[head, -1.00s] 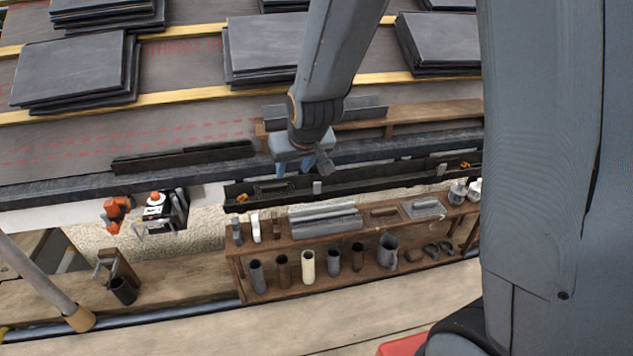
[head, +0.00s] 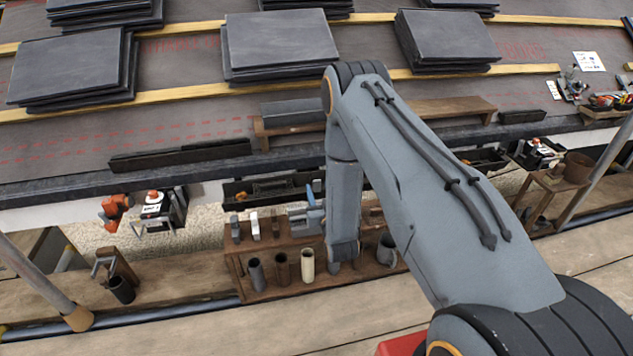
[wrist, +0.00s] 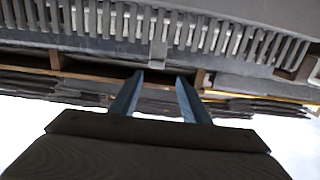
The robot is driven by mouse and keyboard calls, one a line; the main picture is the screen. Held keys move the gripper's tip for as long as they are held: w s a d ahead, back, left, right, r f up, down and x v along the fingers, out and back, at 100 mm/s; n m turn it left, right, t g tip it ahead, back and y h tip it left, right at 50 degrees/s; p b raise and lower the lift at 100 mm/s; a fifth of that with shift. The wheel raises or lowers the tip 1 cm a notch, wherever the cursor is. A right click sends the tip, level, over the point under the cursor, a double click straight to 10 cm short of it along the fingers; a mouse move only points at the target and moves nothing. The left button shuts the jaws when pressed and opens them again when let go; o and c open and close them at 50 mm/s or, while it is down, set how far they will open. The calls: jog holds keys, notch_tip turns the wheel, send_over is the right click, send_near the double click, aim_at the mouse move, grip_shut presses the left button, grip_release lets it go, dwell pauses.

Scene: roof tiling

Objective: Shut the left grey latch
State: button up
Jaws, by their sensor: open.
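A black gutter-like trough (head: 245,193) runs below the roof edge in the head view. A small grey tab at its front (head: 317,184), which looks like the left grey latch, is just above my gripper (head: 310,196). In the wrist view a grey upright tab (wrist: 158,52) stands ahead of my gripper (wrist: 159,76), roughly centred between its blue fingers. The fingers are apart, with nothing between them. They appear just short of the tab; contact is not clear. Whether the latch is open or shut is hard to tell. My arm hides the trough's middle.
A wooden rack (head: 240,265) with tubes and tools stands below the trough, close under my gripper. Slate stacks (head: 280,45) lie on the roof above. A slotted grey row (wrist: 220,35) crosses the top of the wrist view. An orange-and-white device (head: 155,210) is at left.

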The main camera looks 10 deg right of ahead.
aim_at(317, 181)
jog(key=shift+t, duration=0.3)
jog(key=shift+w+d+f+b, duration=0.1)
jog(key=shift+w+f+b, duration=0.15)
jog(key=shift+w, duration=0.85)
jog(key=shift+w+d+f+b, duration=0.1)
jog(key=shift+w+b, duration=0.1)
jog(key=shift+w, duration=0.9)
jog(key=shift+w+d+f+b, duration=0.1)
jog(key=shift+w+f+b, duration=0.15)
jog(key=shift+w, duration=0.85)
jog(key=c, duration=1.1)
jog(key=shift+o, duration=0.2)
jog(key=shift+r, duration=0.1)
